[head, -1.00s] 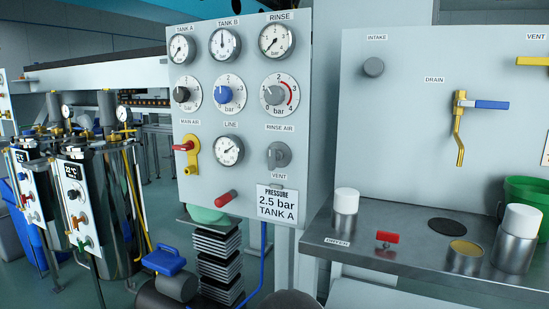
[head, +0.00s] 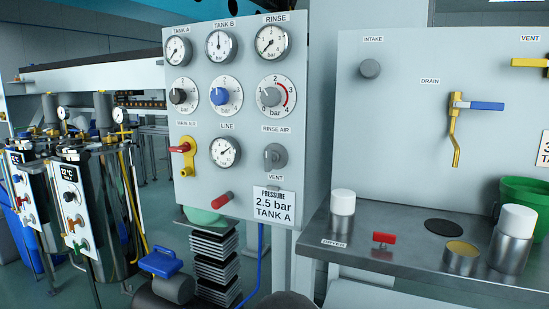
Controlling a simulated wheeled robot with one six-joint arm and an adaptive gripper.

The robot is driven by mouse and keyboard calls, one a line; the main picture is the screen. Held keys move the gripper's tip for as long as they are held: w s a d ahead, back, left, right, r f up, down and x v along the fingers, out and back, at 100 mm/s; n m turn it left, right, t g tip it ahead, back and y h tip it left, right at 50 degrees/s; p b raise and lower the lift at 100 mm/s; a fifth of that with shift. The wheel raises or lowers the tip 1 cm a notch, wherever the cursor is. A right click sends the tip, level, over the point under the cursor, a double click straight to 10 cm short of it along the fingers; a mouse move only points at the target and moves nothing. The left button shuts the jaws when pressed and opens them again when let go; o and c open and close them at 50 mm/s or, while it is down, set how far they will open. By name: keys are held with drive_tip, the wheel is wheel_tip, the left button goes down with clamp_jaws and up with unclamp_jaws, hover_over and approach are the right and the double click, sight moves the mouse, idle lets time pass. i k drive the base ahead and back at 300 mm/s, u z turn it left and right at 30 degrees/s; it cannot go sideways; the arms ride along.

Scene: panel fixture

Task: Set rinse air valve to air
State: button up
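The rinse air valve (head: 275,157) is a round grey knob with a raised grip bar. It sits at the lower right of the light grey gauge panel (head: 249,111). The label "RINSE AIR" is above it and "VENT" is below it. The grip bar looks close to upright; which end is its pointer I cannot tell. My gripper is not in view.
The panel also carries several gauges, regulator knobs, a red-handled main air valve (head: 185,156) and a red handle (head: 222,200). A sign (head: 273,206) hangs below the rinse valve. A metal bench (head: 400,262) with canisters stands at right. Tanks (head: 103,215) stand at left.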

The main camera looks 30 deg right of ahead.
sight(270, 156)
drive_tip(key=u, duration=1.2)
drive_tip(key=k, duration=0.85)
drive_tip(key=z, duration=0.65)
